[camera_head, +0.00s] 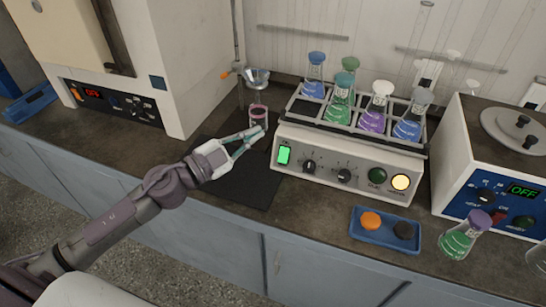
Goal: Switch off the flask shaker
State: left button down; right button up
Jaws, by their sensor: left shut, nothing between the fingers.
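The flask shaker (350,158) is a white box on the bench, right of centre, with a rack on top holding several stoppered flasks (373,122) of coloured liquid. Its front panel has a lit green switch (284,154) at the left end and two black knobs (310,167). A dark green button (377,176) and a glowing yellow-white button (401,182) sit at the right end. My left gripper (261,131) is shut and empty, just left of the shaker's left end, near the lit green switch. No contact with the shaker is clear. My right gripper is out of view.
A blue tray (366,238) with an orange and a black stopper lies in front of the shaker. A purple-stoppered flask (459,238) stands before an appliance reading OFF (455,200). A funnel stand with a beaker (258,113) is behind my gripper. A black mat (243,185) lies below it.

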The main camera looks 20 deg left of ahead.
pick_arm(q)
jog(key=s+a+f+m+g, duration=0.1)
jog(key=a+f+m+g, duration=0.3)
jog(key=g, duration=0.4)
jog(key=f+m, duration=0.1)
jog(key=m, duration=0.1)
jog(key=shift+s+a+m+g+y, duration=0.3)
jog(key=shift+s+a+g, duration=0.05)
jog(key=shift+s+g, duration=0.05)
jog(key=p, duration=0.1)
send_near(285, 160)
jog(key=x, duration=0.5)
jog(key=shift+w+d, duration=0.1)
jog(key=shift+d, duration=0.35)
jog(key=shift+w+f, duration=0.25)
